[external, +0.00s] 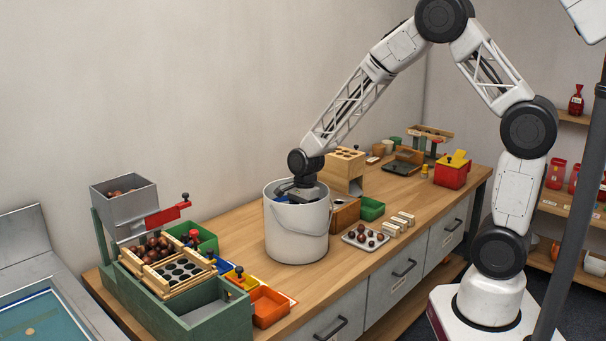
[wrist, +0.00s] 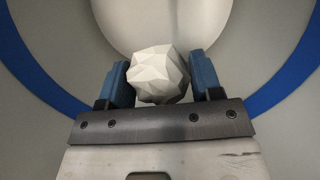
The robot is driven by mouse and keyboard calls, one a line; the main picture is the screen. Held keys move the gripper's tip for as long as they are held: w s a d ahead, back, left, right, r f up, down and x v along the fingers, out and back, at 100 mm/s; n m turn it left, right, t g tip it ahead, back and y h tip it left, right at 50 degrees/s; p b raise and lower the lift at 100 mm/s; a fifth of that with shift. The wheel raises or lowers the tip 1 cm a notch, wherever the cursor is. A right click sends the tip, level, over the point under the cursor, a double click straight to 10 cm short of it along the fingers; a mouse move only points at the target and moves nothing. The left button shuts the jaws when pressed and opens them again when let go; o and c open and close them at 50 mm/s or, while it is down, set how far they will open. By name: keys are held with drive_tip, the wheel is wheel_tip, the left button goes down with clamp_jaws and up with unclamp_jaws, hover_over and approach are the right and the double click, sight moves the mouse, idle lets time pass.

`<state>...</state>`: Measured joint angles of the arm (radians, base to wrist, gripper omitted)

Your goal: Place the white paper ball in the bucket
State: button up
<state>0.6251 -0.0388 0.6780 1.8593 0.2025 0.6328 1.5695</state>
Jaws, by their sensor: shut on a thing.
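The white paper ball (wrist: 158,75) is faceted and sits between the two blue fingers of my gripper (wrist: 160,78) in the wrist view. My gripper is shut on it. The white bucket (external: 297,235) stands on the wooden bench in the external view. My gripper reaches down into the bucket's open top, so the fingers and the ball are hidden there by the bucket wall. In the wrist view the pale bucket interior with a blue band (wrist: 283,80) surrounds the gripper.
A green sorting machine (external: 205,310) with a grey hopper (external: 125,203) and chestnuts stands left of the bucket. A tray (external: 366,238) of chestnuts, a green bin (external: 372,208) and a wooden box (external: 344,170) stand close on the right. A red box (external: 452,175) is farther back.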

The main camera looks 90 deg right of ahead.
drive_tip(key=shift+f, duration=3.05)
drive_tip(key=shift+f, duration=1.85)
drive_tip(key=shift+f, duration=0.1)
drive_tip(key=o, duration=1)
drive_tip(key=shift+c, duration=0.2)
drive_tip(key=r, duration=0.8)
drive_tip(key=s+d+r, duration=0.1)
drive_tip(key=r, duration=0.3)
